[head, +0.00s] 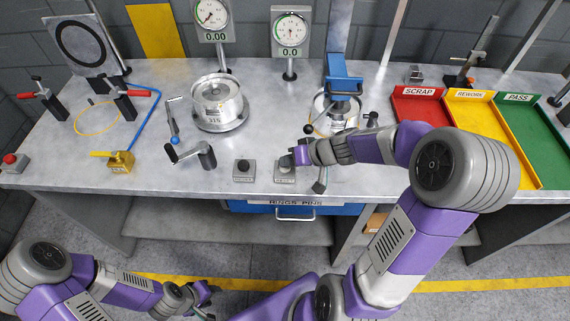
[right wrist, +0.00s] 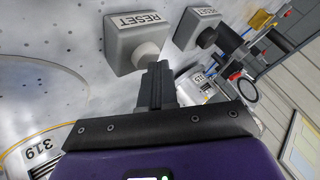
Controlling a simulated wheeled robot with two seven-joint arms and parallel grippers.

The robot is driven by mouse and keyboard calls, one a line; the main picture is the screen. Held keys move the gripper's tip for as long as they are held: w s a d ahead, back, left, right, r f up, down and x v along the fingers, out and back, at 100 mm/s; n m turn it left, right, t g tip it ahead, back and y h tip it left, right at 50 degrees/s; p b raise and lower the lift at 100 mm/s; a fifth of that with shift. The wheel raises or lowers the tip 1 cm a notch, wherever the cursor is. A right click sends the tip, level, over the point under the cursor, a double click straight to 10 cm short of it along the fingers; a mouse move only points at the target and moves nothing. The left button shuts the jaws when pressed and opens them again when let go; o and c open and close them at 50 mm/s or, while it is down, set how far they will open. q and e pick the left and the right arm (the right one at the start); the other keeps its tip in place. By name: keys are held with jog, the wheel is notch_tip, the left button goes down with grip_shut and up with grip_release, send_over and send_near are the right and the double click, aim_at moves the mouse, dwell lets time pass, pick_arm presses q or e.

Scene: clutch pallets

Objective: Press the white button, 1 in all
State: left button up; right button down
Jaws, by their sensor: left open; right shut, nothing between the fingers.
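The white button (right wrist: 148,53) shows in the right wrist view as a pale round knob on a grey box (right wrist: 122,42) labelled RESET. In the head view this box (head: 285,178) stands near the front edge of the bench, partly hidden by my right gripper (head: 290,160). In the right wrist view the shut, empty fingers of that gripper (right wrist: 157,72) overlap the button's edge. I cannot tell whether they touch it or how far it is pressed. My left gripper (head: 208,293) is open and empty, low in front of the bench.
A similar box with a black button (head: 243,165) stands just left of the RESET box. A crank handle (head: 192,154), a round fixture (head: 219,103) and a blue press (head: 343,83) are nearby. Red (head: 417,122), yellow and green trays fill the right side.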

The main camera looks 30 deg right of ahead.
aim_at(288, 167)
jog(key=shift+r+p, duration=0.65)
jog(key=shift+r, duration=0.3)
notch_tip(288, 167, up, 5)
jog(key=p, duration=0.3)
dwell(0.8)
